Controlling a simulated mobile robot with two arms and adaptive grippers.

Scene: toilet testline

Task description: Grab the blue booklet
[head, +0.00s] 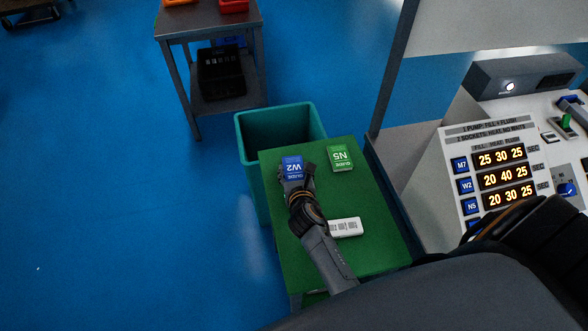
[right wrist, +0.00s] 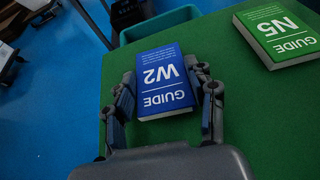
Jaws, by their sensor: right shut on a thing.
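The blue booklet (head: 292,166), marked "GUIDE W2", is at the far left part of the green table top (head: 376,228). In the right wrist view the blue booklet (right wrist: 165,80) sits between the two fingers of my right gripper (right wrist: 167,100). The fingers touch its left and right sides and are shut on it. In the head view my right gripper (head: 297,183) covers the booklet's near end. I cannot tell whether the booklet is lifted off the table. My left gripper is not in view.
A green booklet (head: 341,158), marked N5, lies right of the blue one. A white labelled block (head: 345,227) lies nearer. A teal bin (head: 246,152) stands behind the table. A control panel (head: 494,160) is at right. A metal cart (head: 183,75) stands farther back.

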